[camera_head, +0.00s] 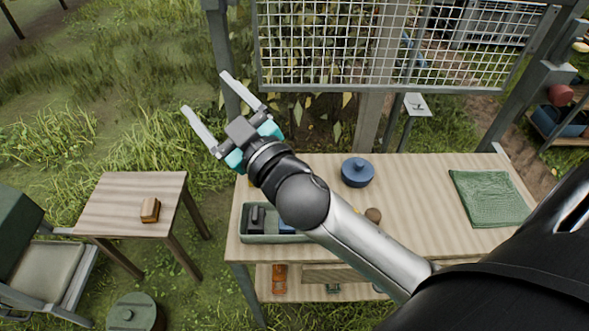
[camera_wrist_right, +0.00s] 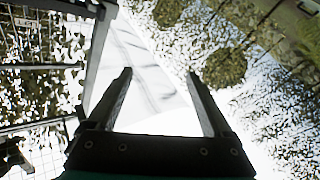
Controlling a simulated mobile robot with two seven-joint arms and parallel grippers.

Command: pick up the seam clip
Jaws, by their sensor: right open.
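I cannot pick out the seam clip for certain. A green-grey tray (camera_head: 262,239) at the front left of the wooden table holds a dark object (camera_head: 256,217) and a blue one (camera_head: 288,226), partly hidden by my right arm. My right gripper (camera_head: 205,92) is open and empty, raised beyond the table's back left corner. Its two fingers are spread apart, pointing to the upper left. In the right wrist view, nothing is between the fingers of the right gripper (camera_wrist_right: 160,72), with bright sky behind. My left gripper is not in view.
The table (camera_head: 420,180) also bears a blue lidded pot (camera_head: 357,173), a brown round thing (camera_head: 373,215) and a green cloth (camera_head: 488,198). A wire mesh panel (camera_head: 400,45) stands behind. A smaller table (camera_head: 115,205) at left holds a brown block (camera_head: 150,209).

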